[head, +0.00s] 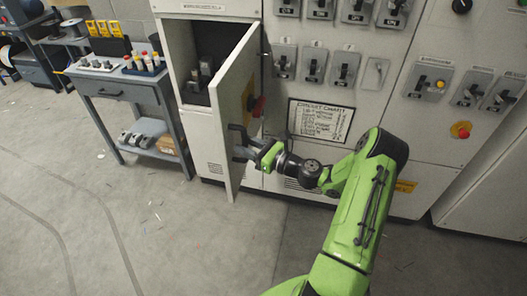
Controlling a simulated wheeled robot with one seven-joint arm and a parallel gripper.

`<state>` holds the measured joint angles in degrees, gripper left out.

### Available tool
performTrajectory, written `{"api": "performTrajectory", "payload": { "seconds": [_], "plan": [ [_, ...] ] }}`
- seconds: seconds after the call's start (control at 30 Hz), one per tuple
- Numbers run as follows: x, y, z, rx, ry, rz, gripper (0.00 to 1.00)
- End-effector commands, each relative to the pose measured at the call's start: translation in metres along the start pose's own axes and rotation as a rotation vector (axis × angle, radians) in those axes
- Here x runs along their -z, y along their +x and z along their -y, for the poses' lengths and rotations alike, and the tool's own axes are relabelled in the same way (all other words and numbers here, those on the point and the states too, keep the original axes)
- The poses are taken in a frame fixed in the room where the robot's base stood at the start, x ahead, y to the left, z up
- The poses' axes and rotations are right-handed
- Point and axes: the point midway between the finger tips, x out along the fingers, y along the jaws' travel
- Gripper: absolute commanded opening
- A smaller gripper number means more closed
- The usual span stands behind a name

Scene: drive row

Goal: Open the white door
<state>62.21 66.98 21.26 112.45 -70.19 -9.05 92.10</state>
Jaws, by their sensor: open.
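The white door (233,105) belongs to a cabinet (180,62) in the electrical panel row. It stands partly open, swung out toward me, and the dark inside of the cabinet shows to its left. A red and black handle (257,106) with a yellow plate is on the door's right-hand face. My gripper (240,145) is at the end of my green arm, by the lower part of the door, below the handle. Its dark fingers are apart. I cannot tell whether a finger touches the door. Nothing is seen between the fingers.
Breaker switches (314,66) and a circuit chart (320,121) cover the panel to the right. A grey workbench (125,92) with tools and a lower shelf stands left of the cabinet. The grey floor (150,235) in front is open, with small scraps on it.

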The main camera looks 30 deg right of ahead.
Motion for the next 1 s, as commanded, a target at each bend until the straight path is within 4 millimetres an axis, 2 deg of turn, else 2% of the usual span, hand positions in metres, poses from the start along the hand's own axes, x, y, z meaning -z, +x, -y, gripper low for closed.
{"api": "performTrajectory", "payload": {
  "seconds": [0.3,0.5,0.63,1.0],
  "plan": [
    [-0.001,-0.091,0.001,0.007,0.003,-0.002,0.41],
    [-0.001,-0.131,0.000,0.003,0.001,-0.001,0.41],
    [0.000,-0.141,-0.001,0.000,0.001,-0.001,0.41],
    [0.000,-0.142,-0.001,-0.001,0.001,-0.001,0.41]
  ]
}}
